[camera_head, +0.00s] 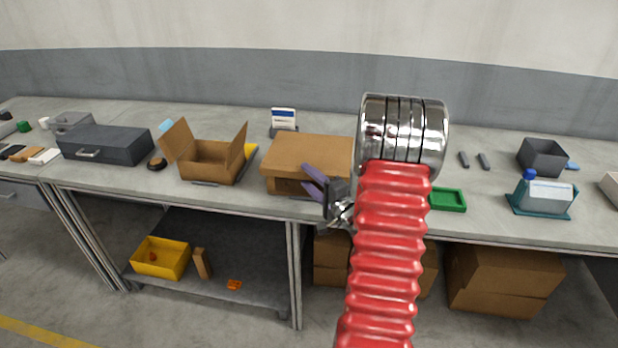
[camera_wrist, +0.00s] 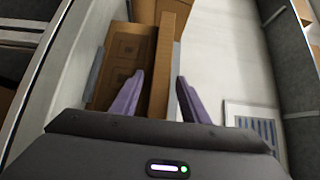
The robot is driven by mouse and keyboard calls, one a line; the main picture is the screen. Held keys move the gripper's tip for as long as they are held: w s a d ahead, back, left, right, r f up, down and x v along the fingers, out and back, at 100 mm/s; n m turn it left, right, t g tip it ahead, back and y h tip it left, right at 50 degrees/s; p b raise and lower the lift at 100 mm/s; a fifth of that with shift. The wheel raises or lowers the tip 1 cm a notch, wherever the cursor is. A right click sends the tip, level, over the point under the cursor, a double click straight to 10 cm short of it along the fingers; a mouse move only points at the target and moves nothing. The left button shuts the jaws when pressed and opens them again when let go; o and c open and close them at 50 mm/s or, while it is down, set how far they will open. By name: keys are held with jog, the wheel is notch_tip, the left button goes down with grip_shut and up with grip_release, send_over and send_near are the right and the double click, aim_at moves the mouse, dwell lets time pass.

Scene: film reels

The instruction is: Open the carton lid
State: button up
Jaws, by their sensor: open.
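The closed brown carton (camera_head: 290,187) stands near the front edge of the bench, with its flat lid (camera_head: 312,152) down. My gripper (camera_head: 309,178) is at the carton's front right, its purple fingers open and turned one above the other. In the wrist view the open fingers (camera_wrist: 160,78) stand to either side of the lid's brown rim (camera_wrist: 166,62), with the carton's marked front face (camera_wrist: 122,68) to the left. I cannot tell whether either finger touches the lid. My arm hides the area right of the carton.
An open carton (camera_head: 210,163) with raised flaps stands left of it. A small sign (camera_head: 283,120) stands behind; a striped panel (camera_wrist: 256,122) shows in the wrist view. A green tray (camera_head: 447,199) lies to the right. A dark case (camera_head: 106,144) is farther left.

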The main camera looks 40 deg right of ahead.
jog(key=shift+w, duration=0.3)
jog(key=shift+c, duration=0.3)
grip_shut()
jog(key=shift+d, duration=0.25)
jog(key=shift+a, duration=0.15)
